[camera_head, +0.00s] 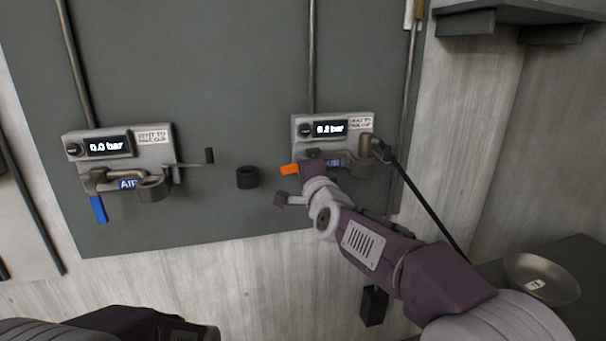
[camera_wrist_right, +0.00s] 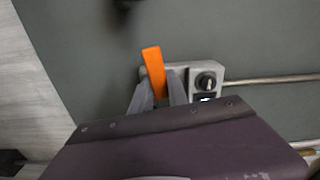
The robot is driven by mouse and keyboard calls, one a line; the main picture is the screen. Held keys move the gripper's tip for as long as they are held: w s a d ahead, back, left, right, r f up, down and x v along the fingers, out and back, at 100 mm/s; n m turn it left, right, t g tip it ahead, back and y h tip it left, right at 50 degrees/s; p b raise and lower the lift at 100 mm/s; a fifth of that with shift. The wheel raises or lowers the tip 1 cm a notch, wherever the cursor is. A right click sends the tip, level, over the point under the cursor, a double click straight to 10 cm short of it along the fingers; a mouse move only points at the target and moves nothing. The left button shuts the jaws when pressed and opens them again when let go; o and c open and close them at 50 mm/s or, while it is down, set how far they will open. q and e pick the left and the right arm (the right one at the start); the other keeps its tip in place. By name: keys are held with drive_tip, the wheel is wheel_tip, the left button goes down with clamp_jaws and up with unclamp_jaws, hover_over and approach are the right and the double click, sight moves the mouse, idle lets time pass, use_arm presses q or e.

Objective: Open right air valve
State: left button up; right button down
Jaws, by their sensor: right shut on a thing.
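The right air valve unit (camera_head: 300,128) is a grey box on the dark wall panel, with a display that seems to read 0.2 bar. Its orange handle (camera_head: 289,169) sticks out to the left, roughly level. My right gripper (camera_head: 300,172) is at the handle, and the wrist hides the fingertips in the head view. In the right wrist view the two grey fingers (camera_wrist_right: 160,90) are on either side of the orange handle (camera_wrist_right: 153,68), shut on it. My left gripper's fingers are not in view; only a dark part of my left arm shows at the bottom left.
A similar left unit (camera_head: 120,139) reads 0.0 bar, and its blue handle (camera_head: 99,209) hangs down. A black cylindrical piece (camera_head: 247,177) sits between the units. A black hose (camera_head: 425,203) runs down from the right unit. A metal bowl (camera_head: 542,278) rests at the lower right.

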drive_tip(key=shift+r+m, duration=0.2)
drive_tip(key=shift+m, duration=0.6)
drive_tip(key=shift+r, duration=0.1)
drive_tip(key=c, duration=1.3)
unclamp_jaws()
drive_tip(key=shift+s, duration=0.15)
drive_tip(key=b+v, duration=0.1)
drive_tip(key=v, duration=0.8)
